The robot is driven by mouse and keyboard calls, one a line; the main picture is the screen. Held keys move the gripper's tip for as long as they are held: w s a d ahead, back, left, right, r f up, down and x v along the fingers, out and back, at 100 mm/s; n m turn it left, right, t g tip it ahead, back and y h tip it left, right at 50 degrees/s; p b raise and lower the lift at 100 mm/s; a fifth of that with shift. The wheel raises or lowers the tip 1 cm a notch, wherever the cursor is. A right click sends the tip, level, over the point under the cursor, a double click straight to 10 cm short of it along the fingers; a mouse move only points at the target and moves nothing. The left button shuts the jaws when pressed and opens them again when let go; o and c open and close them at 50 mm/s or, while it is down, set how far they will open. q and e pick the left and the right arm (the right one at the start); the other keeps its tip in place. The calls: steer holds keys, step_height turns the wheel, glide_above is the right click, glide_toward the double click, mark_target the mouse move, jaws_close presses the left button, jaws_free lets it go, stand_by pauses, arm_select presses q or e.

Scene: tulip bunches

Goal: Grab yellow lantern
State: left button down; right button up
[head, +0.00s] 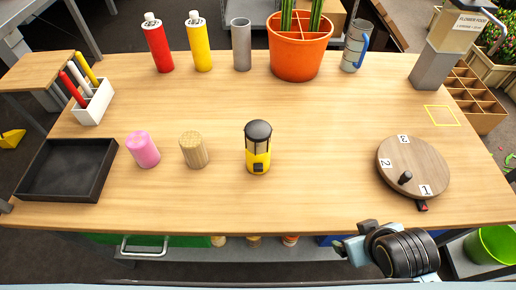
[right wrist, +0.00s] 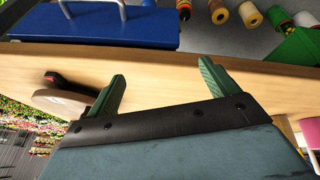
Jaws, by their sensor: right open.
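The yellow lantern (head: 258,160) stands upright near the middle of the table, with a dark cap, clear middle and yellow base. My right gripper (head: 342,249) is at the table's front edge, to the right of and nearer than the lantern, well apart from it. In the right wrist view its two green fingers (right wrist: 162,82) are spread with nothing between them. The lantern does not show in the right wrist view. My left gripper is not in view.
A pink cylinder (head: 143,149) and a wooden cylinder (head: 194,151) stand left of the lantern, beside a black tray (head: 62,172). A round numbered wooden disc (head: 425,160) lies at the right. An orange pot (head: 298,52) and bottles line the back. The table around the lantern is clear.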

mark_target(269, 142)
steer(key=w+a+r+n+t, duration=0.1)
steer(key=w+r+n+t, duration=0.45)
steer(key=w+n, duration=0.3)
steer(key=w+a+r+n+t, duration=0.1)
steer(key=w+r+n+t, duration=0.3)
steer(key=w+n+t, duration=0.4)
steer(key=w+a+n+g+y, duration=0.1)
steer(key=a+n+y, duration=0.3)
steer(key=n, duration=0.4)
steer(key=w+a+f+n+g+y+p, duration=0.1)
steer(key=a+n+y, duration=0.3)
steer(key=a+n, duration=0.3)
steer(key=w+a+n+g+y, duration=0.1)
steer(key=a+n+g+y, duration=0.1)
steer(key=a+n, duration=0.4)
steer(key=shift+w+a+f+n+y, duration=0.15)
steer(key=shift+n+y, duration=0.3)
steer(key=shift+n, duration=0.3)
steer(key=shift+w+a+n+y, duration=0.15)
steer(key=shift+n+y, duration=0.3)
steer(key=shift+n, duration=0.25)
steer(key=shift+p+x, duration=0.3)
steer(key=shift+x, duration=2.7)
steer(key=shift+s+a+f, duration=0.1)
steer(key=shift+s+a, duration=0.05)
